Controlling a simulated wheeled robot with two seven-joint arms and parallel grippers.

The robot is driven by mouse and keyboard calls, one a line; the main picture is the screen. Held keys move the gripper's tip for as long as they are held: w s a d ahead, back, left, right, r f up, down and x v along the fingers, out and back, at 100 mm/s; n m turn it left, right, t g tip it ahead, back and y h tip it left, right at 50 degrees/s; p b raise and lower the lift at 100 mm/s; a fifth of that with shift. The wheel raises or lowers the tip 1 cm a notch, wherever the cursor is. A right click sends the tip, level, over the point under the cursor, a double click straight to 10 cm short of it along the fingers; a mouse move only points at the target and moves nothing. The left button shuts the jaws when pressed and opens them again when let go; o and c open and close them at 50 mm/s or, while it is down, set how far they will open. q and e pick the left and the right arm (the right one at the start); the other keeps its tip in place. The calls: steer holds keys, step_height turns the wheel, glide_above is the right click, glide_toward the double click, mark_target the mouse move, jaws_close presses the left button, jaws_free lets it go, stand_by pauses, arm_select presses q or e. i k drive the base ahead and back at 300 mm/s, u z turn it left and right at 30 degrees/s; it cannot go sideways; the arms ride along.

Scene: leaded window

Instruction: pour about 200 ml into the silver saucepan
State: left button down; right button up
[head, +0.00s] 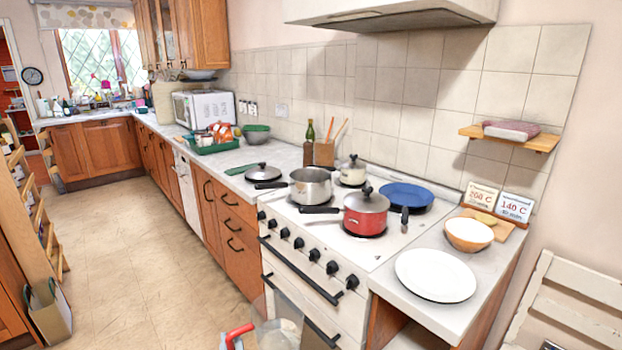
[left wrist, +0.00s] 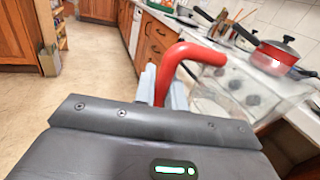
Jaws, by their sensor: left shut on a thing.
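The silver saucepan (head: 311,185) stands without a lid on the white stove, at the back left of the red pan; its dark handle points left. I cannot make out its contents. My left gripper (head: 238,338) is at the bottom of the head view, shut on the red handle of a clear jug (head: 280,331). The jug is in front of the stove, below the hob and apart from the saucepan. In the left wrist view the red handle (left wrist: 197,54) rises between the fingers, with the clear jug (left wrist: 238,88) beyond. Its liquid level cannot be told. My right gripper is not in view.
A lidded red pan (head: 366,215) stands at the hob's front, a small cream pot (head: 353,172) behind. A white plate (head: 435,275) and bowl (head: 469,236) occupy the right counter.

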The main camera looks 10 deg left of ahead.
mark_target(308, 185)
steer(key=i, duration=0.85)
